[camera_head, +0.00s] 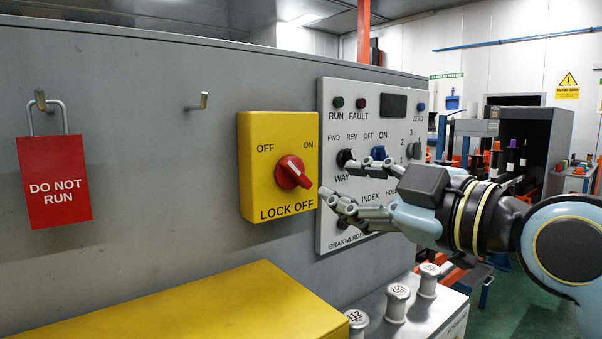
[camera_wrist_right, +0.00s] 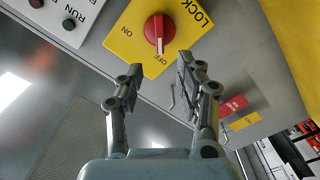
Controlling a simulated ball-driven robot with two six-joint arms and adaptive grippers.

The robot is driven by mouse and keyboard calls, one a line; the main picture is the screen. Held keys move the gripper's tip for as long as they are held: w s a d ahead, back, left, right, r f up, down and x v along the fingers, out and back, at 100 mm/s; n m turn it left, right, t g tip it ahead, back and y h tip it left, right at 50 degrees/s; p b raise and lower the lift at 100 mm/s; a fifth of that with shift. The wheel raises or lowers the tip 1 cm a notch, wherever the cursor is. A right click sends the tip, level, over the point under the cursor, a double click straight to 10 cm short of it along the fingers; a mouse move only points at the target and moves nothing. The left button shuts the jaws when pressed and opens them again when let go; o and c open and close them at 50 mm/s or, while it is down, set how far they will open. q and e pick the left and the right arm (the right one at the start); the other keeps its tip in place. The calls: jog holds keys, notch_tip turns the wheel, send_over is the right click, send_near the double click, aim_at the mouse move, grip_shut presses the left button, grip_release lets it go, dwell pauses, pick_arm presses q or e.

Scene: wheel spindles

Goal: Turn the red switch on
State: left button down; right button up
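The red switch (camera_head: 293,172) is a round knob with a handle and a white line on the yellow box (camera_head: 278,123), marked OFF, ON and LOCK OFF. In the right wrist view the red switch (camera_wrist_right: 158,30) has its white line towards the OFF mark. My right gripper (camera_head: 337,180) is open and empty, a little right of the yellow box. In the wrist view its fingertips (camera_wrist_right: 159,70) are spread apart, with the knob beyond them and not touched. My left gripper is not in view.
A grey control panel (camera_head: 385,105) with knobs and lamps stands right behind my right gripper. A yellow cover (camera_head: 200,305) and several silver posts (camera_head: 397,303) lie below.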

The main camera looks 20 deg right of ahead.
aim_at(298, 173)
jog(key=p+x, duration=0.1)
jog(key=x, duration=0.9)
jog(key=shift+w, duration=0.2)
grip_shut()
